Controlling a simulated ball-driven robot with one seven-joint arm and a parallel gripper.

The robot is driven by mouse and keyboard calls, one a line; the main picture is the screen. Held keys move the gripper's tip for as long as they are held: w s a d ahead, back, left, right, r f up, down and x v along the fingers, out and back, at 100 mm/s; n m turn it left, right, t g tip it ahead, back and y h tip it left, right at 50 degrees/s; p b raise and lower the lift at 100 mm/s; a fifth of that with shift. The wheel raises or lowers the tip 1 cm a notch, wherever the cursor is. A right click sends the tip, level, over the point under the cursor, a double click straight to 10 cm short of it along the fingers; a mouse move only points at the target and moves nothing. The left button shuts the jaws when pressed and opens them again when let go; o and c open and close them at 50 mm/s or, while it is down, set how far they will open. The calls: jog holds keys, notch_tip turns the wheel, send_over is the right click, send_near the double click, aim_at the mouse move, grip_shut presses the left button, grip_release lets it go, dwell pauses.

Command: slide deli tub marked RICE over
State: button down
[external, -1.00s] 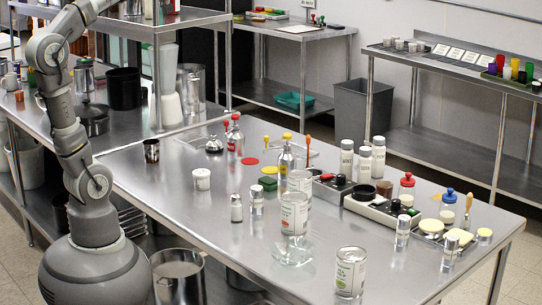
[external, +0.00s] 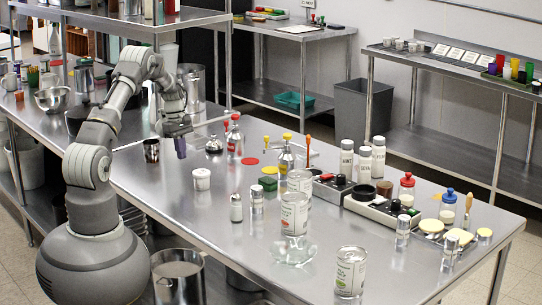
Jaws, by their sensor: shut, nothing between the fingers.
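A small white lidded tub (external: 202,179) stands upright on the steel table. It looks like the deli tub, but its marking is too small to read. My gripper (external: 181,152) points down above the table, behind and a little left of the tub in the picture. Its fingers look closed together and hold nothing. The gripper is apart from the tub.
A dark metal cup (external: 151,150) stands left of my gripper, and a bell (external: 213,144) right of it. A green block (external: 269,183), a shaker (external: 236,208) and a clear glass (external: 257,198) stand right of the tub. The table's front left is clear.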

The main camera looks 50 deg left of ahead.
aim_at(200, 172)
jog(key=d+b, duration=0.3)
jog(key=d, duration=0.8)
jog(key=shift+d, duration=0.1)
jog(key=shift+f+b, duration=0.45)
jog(key=shift+f, duration=0.1)
jog(key=shift+s+f, duration=0.15)
jog(key=shift+f, duration=0.15)
jog(key=shift+s+p, duration=0.1)
jog(key=shift+p, duration=0.2)
